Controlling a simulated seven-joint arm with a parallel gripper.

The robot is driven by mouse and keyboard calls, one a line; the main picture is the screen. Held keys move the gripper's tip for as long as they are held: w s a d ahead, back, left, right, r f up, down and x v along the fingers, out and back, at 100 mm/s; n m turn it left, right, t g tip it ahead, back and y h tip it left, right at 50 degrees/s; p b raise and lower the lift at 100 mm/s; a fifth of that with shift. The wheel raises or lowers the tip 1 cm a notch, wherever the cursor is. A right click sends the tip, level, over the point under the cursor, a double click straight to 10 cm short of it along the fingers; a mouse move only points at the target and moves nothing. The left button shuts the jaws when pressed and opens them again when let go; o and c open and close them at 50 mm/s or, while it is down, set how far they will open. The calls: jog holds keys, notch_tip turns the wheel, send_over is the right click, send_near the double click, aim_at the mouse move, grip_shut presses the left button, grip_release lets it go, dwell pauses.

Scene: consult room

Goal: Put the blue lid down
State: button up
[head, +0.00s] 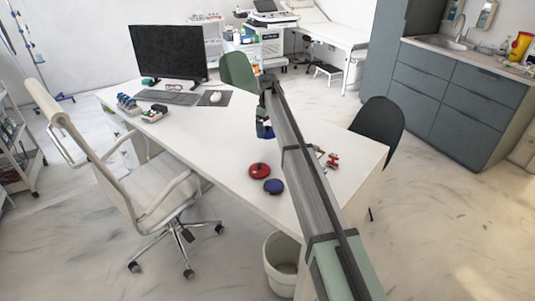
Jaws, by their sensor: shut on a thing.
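My gripper (264,124) is above the white desk (213,135), pointing down. It is shut on a small dark blue thing (265,132), which I take to be the blue lid. Its shape is partly hidden by the fingers. A dark blue round piece (274,187) lies on the desk nearer the front edge. A red round piece (259,171) lies just behind it, slightly left. Both are apart from my gripper.
Small red items (332,160) lie right of my arm. A monitor (169,52), keyboard (168,97) and mouse (215,97) stand at the back left. A white chair (150,190) is at the front left, a bin (281,263) below. The desk's middle is clear.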

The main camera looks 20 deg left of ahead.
aim_at(267, 153)
jog(key=shift+f, duration=5)
jog(key=shift+f, duration=0.15)
jog(key=o, duration=0.7)
notch_tip(267, 153, up, 12)
jog(key=shift+r, duration=0.15)
